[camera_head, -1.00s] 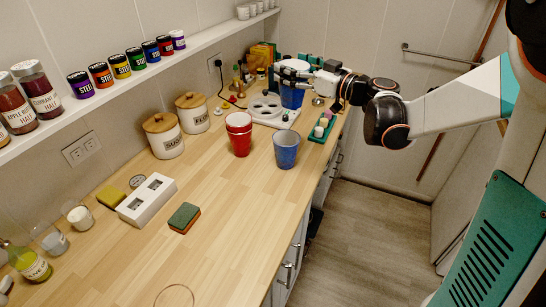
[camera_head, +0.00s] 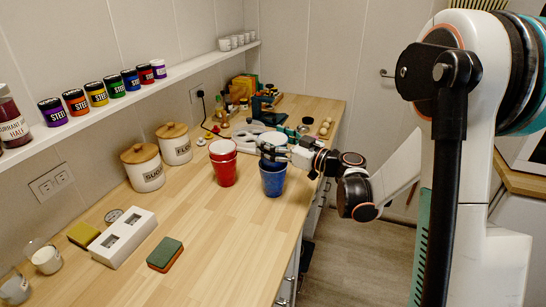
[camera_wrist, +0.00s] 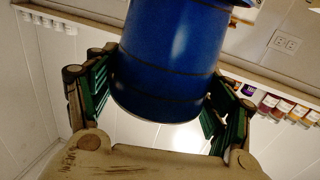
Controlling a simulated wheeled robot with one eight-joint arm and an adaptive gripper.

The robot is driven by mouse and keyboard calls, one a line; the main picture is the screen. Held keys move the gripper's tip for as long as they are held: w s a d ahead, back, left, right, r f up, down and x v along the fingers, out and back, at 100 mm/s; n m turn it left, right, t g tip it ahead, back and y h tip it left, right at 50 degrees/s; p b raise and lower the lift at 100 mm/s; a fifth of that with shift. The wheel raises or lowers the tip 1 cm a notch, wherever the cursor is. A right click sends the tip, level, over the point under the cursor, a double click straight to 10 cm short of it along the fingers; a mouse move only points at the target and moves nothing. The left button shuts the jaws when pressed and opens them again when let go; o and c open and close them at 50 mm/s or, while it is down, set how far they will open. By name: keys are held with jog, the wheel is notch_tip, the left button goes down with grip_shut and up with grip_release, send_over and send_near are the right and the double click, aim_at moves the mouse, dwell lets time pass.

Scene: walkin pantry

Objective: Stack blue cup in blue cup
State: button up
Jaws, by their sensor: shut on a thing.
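My gripper (camera_head: 274,151) is shut on a blue cup (camera_head: 272,139), with its fingers against the sides. In the head view the held cup is right above the other blue cup (camera_head: 272,183), which stands upright on the wooden counter near its front edge. The two overlap in the picture, and the fingers hide where they meet, so I cannot tell whether the held cup is inside the rim. In the wrist view the held blue cup (camera_wrist: 170,60) fills the space between the green finger pads; the lower cup cannot be made out there.
Red stacked cups (camera_head: 223,170) stand just left of the blue cups. A white tray with round holes (camera_head: 246,136) lies behind. Two lidded canisters (camera_head: 143,170) stand by the wall. A sponge (camera_head: 165,254) and a white box (camera_head: 124,238) lie nearer.

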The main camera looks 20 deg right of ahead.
jog(key=shift+f+b, duration=0.75)
jog(key=shift+f, duration=1.35)
jog(key=shift+f, duration=0.1)
jog(key=shift+f+b, duration=0.35)
jog(key=shift+b, duration=0.1)
jog(key=o, duration=0.7)
jog(key=shift+r, duration=0.15)
jog(key=shift+r+p, duration=0.55)
jog(key=shift+p, duration=0.1)
jog(key=v, duration=0.4)
jog(key=p+v, duration=0.1)
jog(key=v, duration=0.3)
jog(key=p+v, duration=0.1)
jog(key=v, duration=0.3)
jog(key=shift+f, duration=0.25)
